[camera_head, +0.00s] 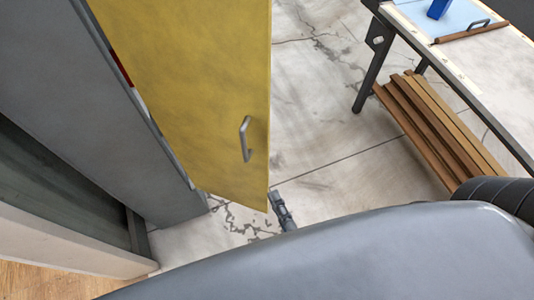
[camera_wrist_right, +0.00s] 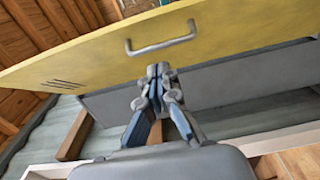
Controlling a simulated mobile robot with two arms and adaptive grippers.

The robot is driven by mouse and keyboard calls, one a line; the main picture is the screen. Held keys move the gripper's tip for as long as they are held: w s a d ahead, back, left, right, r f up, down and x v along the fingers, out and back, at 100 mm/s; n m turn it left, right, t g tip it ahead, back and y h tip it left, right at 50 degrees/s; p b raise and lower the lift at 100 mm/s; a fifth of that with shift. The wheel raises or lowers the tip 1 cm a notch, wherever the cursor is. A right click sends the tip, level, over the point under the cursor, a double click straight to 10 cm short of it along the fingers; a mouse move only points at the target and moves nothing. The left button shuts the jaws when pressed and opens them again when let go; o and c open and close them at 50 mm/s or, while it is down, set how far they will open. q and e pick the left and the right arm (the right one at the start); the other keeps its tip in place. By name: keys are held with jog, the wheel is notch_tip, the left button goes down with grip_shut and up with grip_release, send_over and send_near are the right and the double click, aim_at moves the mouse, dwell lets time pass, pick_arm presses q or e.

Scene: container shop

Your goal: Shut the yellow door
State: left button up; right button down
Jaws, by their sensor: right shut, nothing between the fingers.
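The yellow door (camera_head: 200,90) stands open, swung out from the grey cabinet (camera_head: 110,110). Its metal handle (camera_head: 246,139) is near its free edge. My right gripper (camera_head: 275,194) is just beside the door's lower free corner, shut and empty. In the right wrist view the shut fingertips (camera_wrist_right: 159,69) appear close to the edge of the yellow door (camera_wrist_right: 90,58), below the handle (camera_wrist_right: 160,46). I cannot tell whether they touch the door. My left gripper is not in view.
A workbench (camera_head: 480,75) stands at the right, with a blue object (camera_head: 438,9) on top and wooden planks (camera_head: 440,130) below. The concrete floor (camera_head: 320,110) between door and bench is clear.

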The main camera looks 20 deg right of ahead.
jog(key=p, duration=0.3)
send_near(259, 139)
jog(key=w+a, duration=0.3)
jog(key=shift+w+d+r+p, duration=0.1)
jog(key=shift+w+d+p, duration=0.1)
jog(key=shift+w+d, duration=0.35)
jog(key=shift+w+d+r+p, duration=0.15)
jog(key=shift+w+d, duration=0.2)
jog(key=shift+w, duration=0.35)
jog(key=shift+w+d+f, duration=0.2)
jog(key=shift+d, duration=0.1)
